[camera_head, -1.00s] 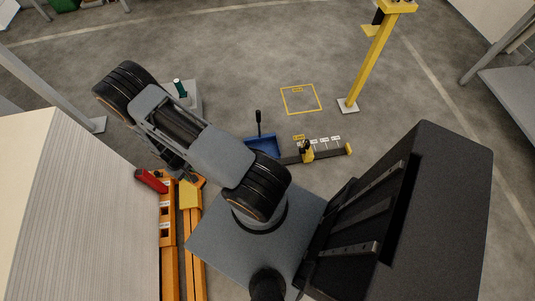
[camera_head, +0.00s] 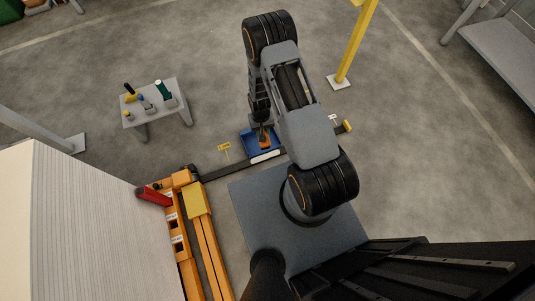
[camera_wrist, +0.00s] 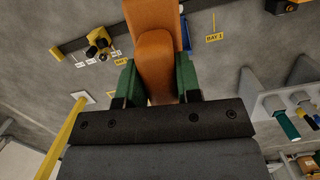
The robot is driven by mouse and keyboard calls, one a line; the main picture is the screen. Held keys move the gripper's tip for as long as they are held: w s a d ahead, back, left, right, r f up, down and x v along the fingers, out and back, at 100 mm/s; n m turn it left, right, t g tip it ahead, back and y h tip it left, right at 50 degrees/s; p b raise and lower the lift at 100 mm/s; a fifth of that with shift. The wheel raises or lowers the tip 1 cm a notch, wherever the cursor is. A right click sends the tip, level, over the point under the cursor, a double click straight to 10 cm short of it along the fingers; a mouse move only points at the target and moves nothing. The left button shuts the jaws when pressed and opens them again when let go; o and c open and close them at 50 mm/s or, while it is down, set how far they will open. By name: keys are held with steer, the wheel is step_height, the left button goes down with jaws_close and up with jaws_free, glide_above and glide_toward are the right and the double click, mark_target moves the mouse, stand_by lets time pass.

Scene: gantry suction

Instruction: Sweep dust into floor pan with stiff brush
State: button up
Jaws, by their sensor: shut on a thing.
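My gripper (camera_wrist: 157,78), with green fingers, is shut on an orange, block-shaped piece (camera_wrist: 153,52), which looks like the brush. Its bristles and far end are hidden in the wrist view. In the head view the orange piece (camera_head: 265,139) shows at the end of my downturned arm, in front of the blue floor pan (camera_head: 248,142). I cannot tell whether it touches the pan. A small blue part of the pan also shows in the wrist view (camera_wrist: 186,34), behind the orange piece. I cannot make out any dust.
A dark floor rail (camera_head: 226,170) with yellow fittings and bay labels runs beside the pan. A small grey bench (camera_head: 170,88) with several tools stands left. A yellow post (camera_head: 358,45) stands right. Orange beams (camera_head: 213,245) lie front left.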

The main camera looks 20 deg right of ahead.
steer(key=w+f+m+b, duration=0.2)
steer(key=f+m+b, duration=0.2)
steer(key=f+b, duration=0.8)
steer(key=w+f+m+y+b, duration=0.1)
steer(key=f+m+b, duration=0.4)
steer(key=f+b, duration=0.7)
steer(key=w+f+m+t+b, duration=0.1)
steer(key=w+f+m+b, duration=0.2)
steer(key=f+b, duration=0.9)
step_height(320, 180, down, 11)
steer(key=shift+d+r+m+y+b, duration=0.2)
steer(key=shift+d+m+y+b, duration=0.1)
steer(key=shift+m, duration=0.5)
steer(key=o, duration=0.3)
jaws_close()
